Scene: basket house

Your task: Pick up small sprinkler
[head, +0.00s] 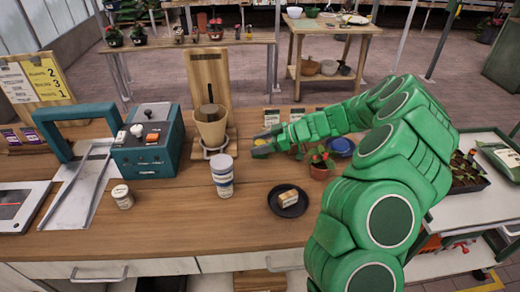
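My green arm reaches in from the right over the wooden workbench (260,224). My gripper (263,150) is at the back middle of the bench, pointing left, just right of the tan pot. A small yellow piece (261,142) shows at its fingertips; I cannot tell whether it is held or just behind them. The fingers are too small to judge open or shut. I cannot clearly identify a small sprinkler. A round blue object (341,147) lies to the right of my gripper, partly behind my arm.
A tan pot (211,128) stands at a wooden stand. Stacked tubs (223,178), a black saucer (275,205) bearing a small block, and a potted plant (319,168) are near the gripper. A teal machine (150,145) is at left. The front middle of the bench is bare.

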